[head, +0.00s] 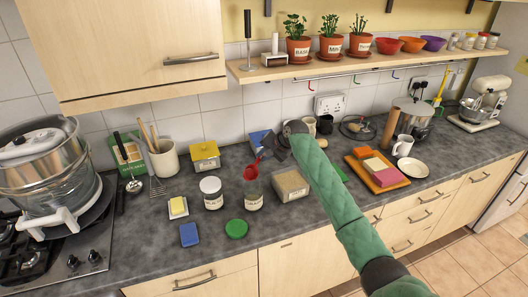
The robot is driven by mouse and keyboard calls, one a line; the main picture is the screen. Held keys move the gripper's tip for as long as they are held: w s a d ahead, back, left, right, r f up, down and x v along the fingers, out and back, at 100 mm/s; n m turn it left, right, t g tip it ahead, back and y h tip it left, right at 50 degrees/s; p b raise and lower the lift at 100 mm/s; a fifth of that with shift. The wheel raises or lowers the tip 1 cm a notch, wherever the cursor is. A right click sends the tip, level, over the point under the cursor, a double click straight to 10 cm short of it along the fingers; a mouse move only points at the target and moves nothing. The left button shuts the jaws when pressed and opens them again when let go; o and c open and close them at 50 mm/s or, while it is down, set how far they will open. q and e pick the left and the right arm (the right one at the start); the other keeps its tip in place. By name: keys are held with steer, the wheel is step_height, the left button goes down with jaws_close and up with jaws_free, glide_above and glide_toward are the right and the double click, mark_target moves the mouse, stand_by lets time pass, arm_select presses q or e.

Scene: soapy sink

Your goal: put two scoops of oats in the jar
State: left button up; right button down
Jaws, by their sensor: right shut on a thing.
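My right gripper (268,150) is shut on a red scoop (251,172) and holds it just above the mouth of an open glass jar (253,195) with a label. The scoop looks tilted; whether it holds oats is too small to tell. To the right of the jar stands a labelled, open clear box (291,194) with beige contents that look like oats. A green round lid (236,229) lies on the counter in front of the jar. My left gripper is not in view.
A white-lidded jar (211,192), a butter dish (178,208) and a blue sponge-like block (189,235) stand left of the jar. A yellow tin (205,156) is behind. A tray (372,183) with coloured blocks lies right of my arm. The front counter strip is mostly clear.

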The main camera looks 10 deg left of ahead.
steer(key=h, duration=0.2)
steer(key=r+g+h, duration=0.1)
steer(key=h, duration=0.2)
steer(key=r+h, duration=0.1)
steer(key=h, duration=0.1)
steer(key=shift+a+r+h, duration=0.2)
steer(key=shift+a+h, duration=0.1)
steer(key=shift+a, duration=0.05)
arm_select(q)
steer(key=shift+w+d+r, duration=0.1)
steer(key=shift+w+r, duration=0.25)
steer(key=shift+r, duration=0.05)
arm_select(e)
steer(key=shift+d+h, duration=0.1)
steer(key=shift+h, duration=0.2)
